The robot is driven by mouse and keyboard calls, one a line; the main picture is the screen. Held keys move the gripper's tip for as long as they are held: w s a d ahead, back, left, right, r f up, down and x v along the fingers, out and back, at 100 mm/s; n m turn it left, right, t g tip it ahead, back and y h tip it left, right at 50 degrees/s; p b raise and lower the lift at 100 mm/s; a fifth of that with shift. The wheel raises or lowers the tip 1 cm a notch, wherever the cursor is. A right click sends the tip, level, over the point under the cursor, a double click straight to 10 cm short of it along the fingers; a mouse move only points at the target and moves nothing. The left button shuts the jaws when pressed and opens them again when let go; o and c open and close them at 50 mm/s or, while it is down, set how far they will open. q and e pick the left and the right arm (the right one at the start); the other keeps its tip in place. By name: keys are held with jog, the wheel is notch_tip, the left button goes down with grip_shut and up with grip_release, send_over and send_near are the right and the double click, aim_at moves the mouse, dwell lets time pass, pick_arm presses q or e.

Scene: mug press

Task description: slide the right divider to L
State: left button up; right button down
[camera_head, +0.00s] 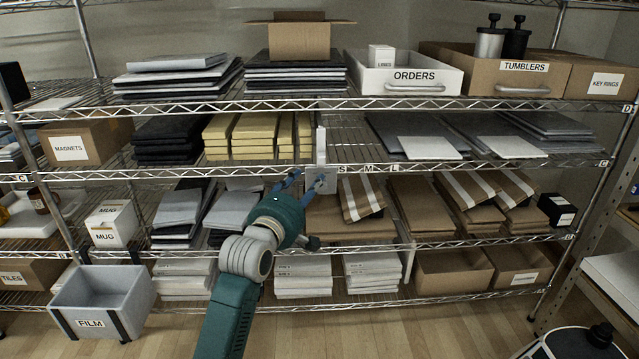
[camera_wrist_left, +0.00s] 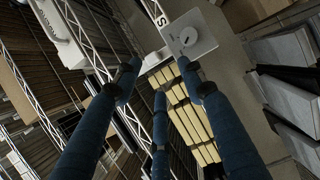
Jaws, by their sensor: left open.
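A pale upright divider (camera_head: 321,146) stands on the middle shelf, just left of the S mark on the shelf's front edge. Its front plate (camera_head: 321,181) hangs below that edge. The plate also shows at the top of the left wrist view (camera_wrist_left: 205,32), with a round knob on it. The L mark (camera_head: 394,167) is farther right, past S and M. My left gripper (camera_head: 304,180) is open, its blue fingers at the plate's left and front. In the wrist view the fingertips (camera_wrist_left: 160,75) are close below the plate; contact cannot be told. My right gripper is out of view.
Yellow boxes (camera_head: 250,135) fill the shelf left of the divider. Dark flat packs (camera_head: 400,128) and a white card (camera_head: 428,148) lie to the right. Brown packets (camera_head: 415,203) lie on the shelf below.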

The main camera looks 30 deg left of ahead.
aim_at(320, 162)
pick_arm(q)
jog(key=w, duration=0.3)
jog(key=w+a+r+b, duration=0.1)
jog(key=w, duration=0.3)
jog(key=w+a, duration=0.1)
jog(key=w, duration=0.2)
jog(key=shift+w+r, duration=0.15)
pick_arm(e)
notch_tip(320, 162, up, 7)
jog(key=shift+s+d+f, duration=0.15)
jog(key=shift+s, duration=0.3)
pick_arm(q)
jog(key=shift+d, duration=0.1)
grip_shut()
